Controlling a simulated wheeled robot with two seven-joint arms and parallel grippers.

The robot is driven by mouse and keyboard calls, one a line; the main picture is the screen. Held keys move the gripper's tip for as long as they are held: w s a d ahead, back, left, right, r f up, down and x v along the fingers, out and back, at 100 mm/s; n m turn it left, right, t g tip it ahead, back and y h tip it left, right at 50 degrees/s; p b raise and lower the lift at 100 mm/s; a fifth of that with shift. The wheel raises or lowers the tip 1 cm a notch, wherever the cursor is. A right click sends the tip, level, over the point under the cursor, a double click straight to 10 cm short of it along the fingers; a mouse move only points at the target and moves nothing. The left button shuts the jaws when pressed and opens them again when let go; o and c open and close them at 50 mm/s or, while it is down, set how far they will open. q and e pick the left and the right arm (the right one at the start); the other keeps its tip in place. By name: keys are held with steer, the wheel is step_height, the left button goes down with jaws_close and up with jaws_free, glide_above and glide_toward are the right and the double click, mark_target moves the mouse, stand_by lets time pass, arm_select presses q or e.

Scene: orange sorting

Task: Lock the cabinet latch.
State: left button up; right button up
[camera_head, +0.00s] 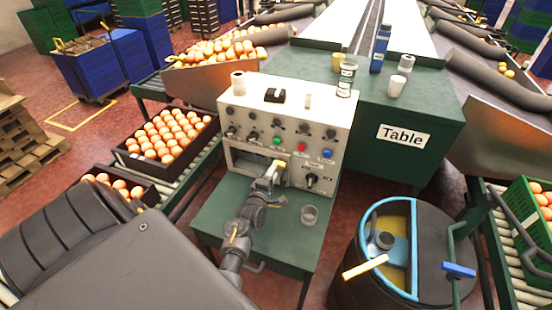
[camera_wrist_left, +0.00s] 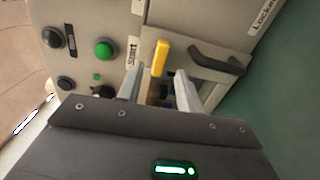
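The cabinet (camera_head: 287,115) is a cream control box on a green stand, with knobs and coloured buttons on its front. Its latch has a yellow handle (camera_wrist_left: 160,57), which stands near upright in the left wrist view, beside a small door panel with a black pull handle (camera_wrist_left: 215,60). My left gripper (camera_wrist_left: 158,88) is open, its two fingers apart on either side of the latch's lower part. I cannot tell whether they touch it. In the head view my left gripper (camera_head: 269,179) is at the cabinet's lower front. My right gripper is not in view.
A green button (camera_wrist_left: 104,48) and dark knobs sit left of the latch in the wrist view. A black drum (camera_head: 432,285) is at the lower right. Egg-like orange fruit fill a tray (camera_head: 204,140) on the left.

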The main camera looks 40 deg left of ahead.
arm_select(q)
steer(key=p+v, duration=0.2)
steer(key=v, duration=0.5)
steer(key=shift+p, duration=0.35)
